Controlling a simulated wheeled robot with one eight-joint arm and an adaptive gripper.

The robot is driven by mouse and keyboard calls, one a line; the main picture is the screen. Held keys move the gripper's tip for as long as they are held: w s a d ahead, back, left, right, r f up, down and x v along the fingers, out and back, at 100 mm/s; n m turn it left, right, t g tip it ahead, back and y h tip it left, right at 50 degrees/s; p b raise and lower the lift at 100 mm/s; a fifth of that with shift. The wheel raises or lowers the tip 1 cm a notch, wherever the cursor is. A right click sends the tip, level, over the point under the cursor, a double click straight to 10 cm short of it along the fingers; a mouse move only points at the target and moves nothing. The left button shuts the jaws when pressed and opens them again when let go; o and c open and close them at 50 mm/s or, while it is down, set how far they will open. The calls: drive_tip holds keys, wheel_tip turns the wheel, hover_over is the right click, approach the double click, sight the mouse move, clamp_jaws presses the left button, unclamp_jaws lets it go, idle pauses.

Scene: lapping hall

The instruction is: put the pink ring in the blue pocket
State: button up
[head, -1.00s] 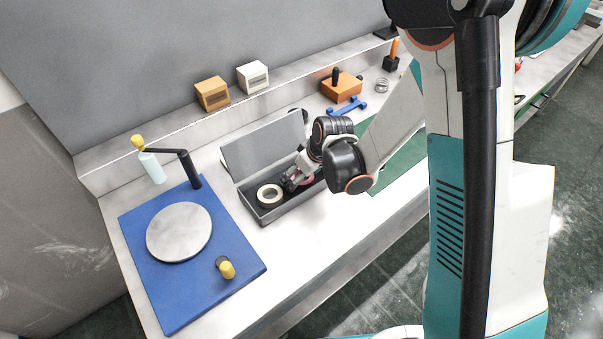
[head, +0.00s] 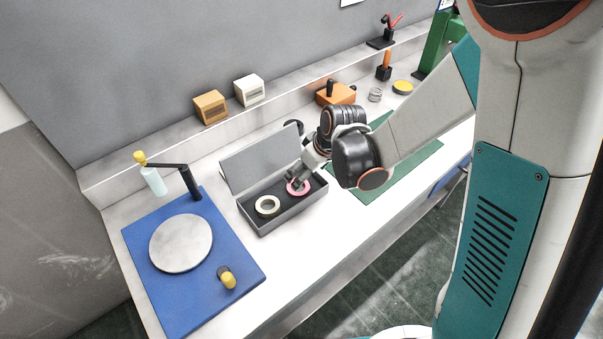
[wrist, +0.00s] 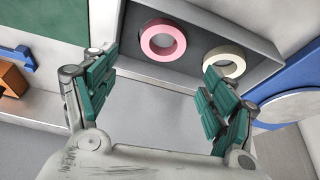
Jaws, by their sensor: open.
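The pink ring (head: 305,191) lies flat in the right part of an open grey case, beside a cream ring (head: 267,205). In the wrist view the pink ring (wrist: 147,47) lies beyond my fingertips, left of the cream ring (wrist: 236,64). My gripper (head: 295,181) is over the case, and in the head view it partly covers the pink ring. In the wrist view my gripper (wrist: 160,68) has its green-padded fingers wide apart with nothing held between them. I cannot make out a blue pocket in either view.
The grey case (head: 283,216) has its lid (head: 258,160) raised at the back. To its left is a blue board (head: 170,310) with a round grey plate (head: 181,243), a yellow knob (head: 228,281) and a black arm. An orange block (head: 336,94) stands behind. White bench is bare in front.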

drive_tip(key=s+d+r+m+t+h, duration=0.15)
drive_tip(key=s+d+r, duration=0.25)
drive_tip(key=r, duration=0.4)
drive_tip(key=s+d+r+m+t, duration=0.1)
drive_tip(key=s+d+r+m, duration=0.25)
drive_tip(key=r, duration=0.45)
drive_tip(key=s+d+r+m, duration=0.1)
drive_tip(key=s+d+r, duration=0.1)
drive_tip(key=s, duration=0.3)
drive_tip(key=s+d+r+m+t+h, duration=0.1)
drive_tip(key=s+d+r+m, duration=0.1)
drive_tip(key=s+d+r, duration=0.1)
drive_tip(key=shift+s+d+r+p, duration=0.3)
drive_tip(key=shift+s+d, duration=0.55)
drive_tip(key=shift+s, duration=0.4)
drive_tip(key=shift+a+h, duration=0.1)
drive_tip(key=shift+h, duration=0.15)
